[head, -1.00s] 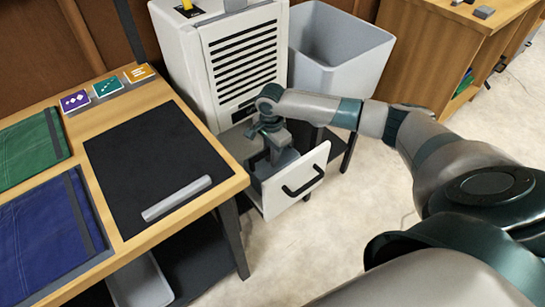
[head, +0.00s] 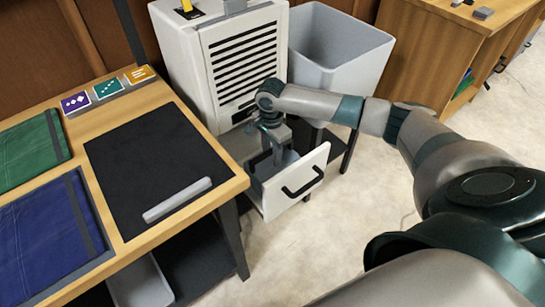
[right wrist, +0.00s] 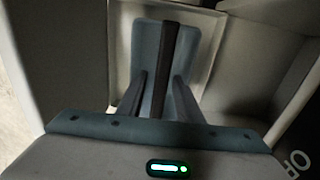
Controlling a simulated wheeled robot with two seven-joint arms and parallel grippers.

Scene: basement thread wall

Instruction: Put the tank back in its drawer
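The tank (right wrist: 149,48), a blue-grey box with a dark bar-like handle (right wrist: 168,60), sits down in the pulled-out drawer (head: 305,168) of the white cabinet. In the head view the tank (head: 284,161) shows partly over the drawer's rim; my right gripper hides some of it. My right gripper (head: 274,142) points down over the tank. In the right wrist view its fingers (right wrist: 161,90) stand apart on both sides of the handle, with a gap on the left side, so it looks open. My left gripper is not in view.
The white cabinet (head: 180,75) with a slatted front stands behind the drawer. A grey bin (head: 345,65) stands to its right. A wooden table (head: 228,190) with a black mat and a grey bar is at the left. The floor at front right is clear.

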